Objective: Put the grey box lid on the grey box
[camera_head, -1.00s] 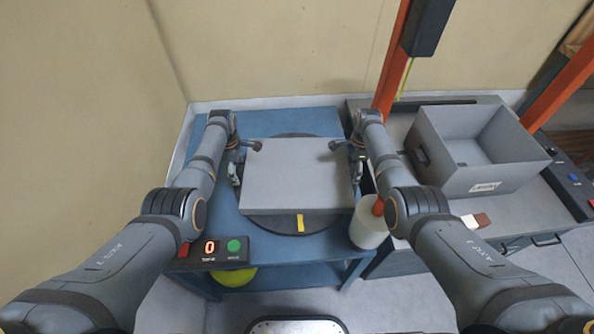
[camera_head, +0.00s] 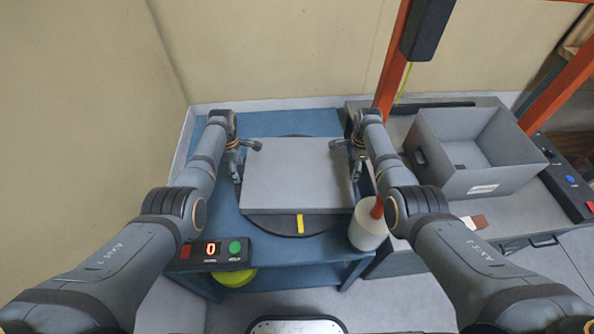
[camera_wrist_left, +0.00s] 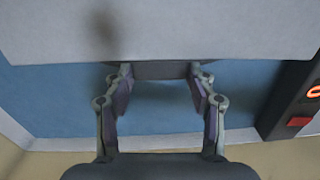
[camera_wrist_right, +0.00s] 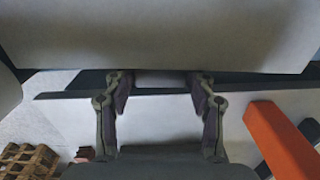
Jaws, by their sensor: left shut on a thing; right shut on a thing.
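The grey box lid (camera_head: 298,178) is a flat, light grey slab lying level over the dark round turntable on the blue table. Whether it rests on the turntable or hangs just above it I cannot tell. My left gripper (camera_head: 239,168) is shut on the lid's left edge. My right gripper (camera_head: 354,168) is shut on its right edge. The lid's edge also shows ahead of the fingers in the left wrist view (camera_wrist_left: 160,35) and right wrist view (camera_wrist_right: 160,40). The grey box (camera_head: 500,180) stands open at the top on the grey counter at right, with a white label on its front.
The dark turntable (camera_head: 285,226) has a yellow mark at its front. A white bottle (camera_head: 368,232) with an orange-red top stands near my right forearm. A control box (camera_head: 210,254) showing 0 is at the table's front left. Orange posts (camera_head: 392,75) rise behind the counter.

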